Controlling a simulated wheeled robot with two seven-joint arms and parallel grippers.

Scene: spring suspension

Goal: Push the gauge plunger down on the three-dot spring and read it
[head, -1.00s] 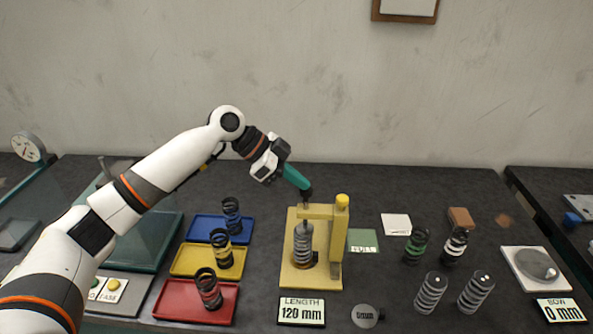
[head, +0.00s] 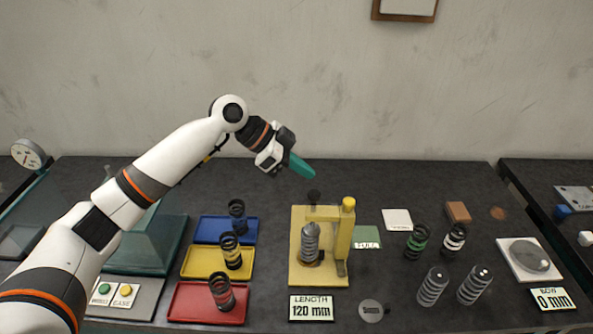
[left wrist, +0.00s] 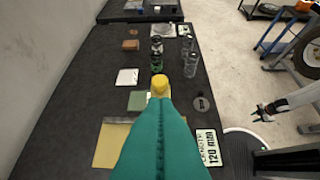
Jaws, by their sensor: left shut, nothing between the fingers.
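The yellow gauge (head: 342,250) stands mid-table with a grey coil spring (head: 310,243) upright in it. I cannot make out any dots on this spring. The gauge's black plunger knob (head: 313,196) sits above the spring. The length display (head: 311,308) in front reads 120 mm. My left gripper (head: 303,168) has its teal fingers shut and empty, apart from the knob and above and behind it in the head view. In the left wrist view the shut fingers (left wrist: 160,125) hide most of the gauge. There my right gripper (left wrist: 263,112) shows small at the right, dark-fingered, its opening unclear.
Blue (head: 210,230), yellow (head: 192,264) and red (head: 188,304) trays with springs lie left of the gauge. A green card (head: 366,235) and several standing springs are to its right. A scale (head: 530,258) with a 0 mm display (head: 552,299) is farther right.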

